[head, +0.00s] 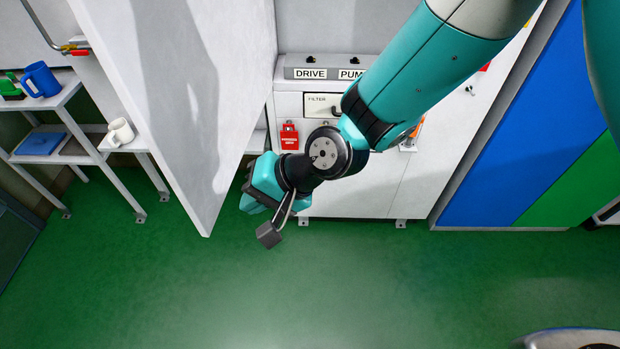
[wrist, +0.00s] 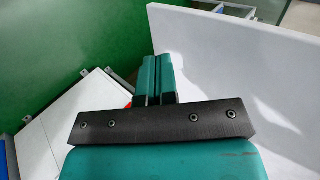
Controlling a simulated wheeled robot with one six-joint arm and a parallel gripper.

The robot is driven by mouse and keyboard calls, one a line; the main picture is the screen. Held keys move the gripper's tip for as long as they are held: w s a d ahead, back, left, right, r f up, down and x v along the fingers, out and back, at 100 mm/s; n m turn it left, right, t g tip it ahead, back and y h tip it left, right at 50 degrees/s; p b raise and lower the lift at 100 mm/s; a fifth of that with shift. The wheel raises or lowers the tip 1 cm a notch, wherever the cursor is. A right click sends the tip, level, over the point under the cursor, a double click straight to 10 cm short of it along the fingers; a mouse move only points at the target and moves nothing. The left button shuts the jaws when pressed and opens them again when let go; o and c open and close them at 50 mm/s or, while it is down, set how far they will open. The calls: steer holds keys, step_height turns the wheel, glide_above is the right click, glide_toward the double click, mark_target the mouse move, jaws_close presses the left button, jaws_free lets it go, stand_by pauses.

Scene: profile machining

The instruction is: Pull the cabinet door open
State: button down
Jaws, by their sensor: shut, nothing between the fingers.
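The cabinet door (head: 205,100) is a tall pale grey panel standing swung out from the white cabinet (head: 365,190). My gripper (head: 252,198) is low, just right of the door, on the side facing the cabinet's opening. In the wrist view the teal fingers (wrist: 158,68) are together and empty, and the door (wrist: 225,65) rises to their right. I cannot tell whether they touch it. The white cabinet front (wrist: 62,140) shows at the left of the wrist view. No door handle is visible, and my arm hides part of the cabinet front.
A red tag (head: 289,137) hangs on the cabinet. A blue and green panel (head: 530,130) stands at right. The green floor (head: 330,290) in front is clear.

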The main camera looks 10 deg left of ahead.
steer(key=b+v, duration=0.3)
steer(key=v, duration=0.7)
steer(key=shift+s+d, duration=0.4)
steer(key=shift+d, duration=0.05)
steer(key=s+d+r+n+h+b, duration=0.1)
steer(key=s+d+n, duration=0.1)
steer(key=d, duration=0.5)
steer(key=s+d+r+n+h+b, duration=0.1)
steer(key=s+d+r+n+h, duration=0.1)
steer(key=d, duration=0.5)
steer(key=s+d+r+n+h+b, duration=0.1)
steer(key=s+d+r+n+h, duration=0.1)
steer(key=d, duration=0.4)
steer(key=shift+s+d+t, duration=0.4)
steer(key=shift+s, duration=0.45)
steer(key=shift+d+r, duration=0.1)
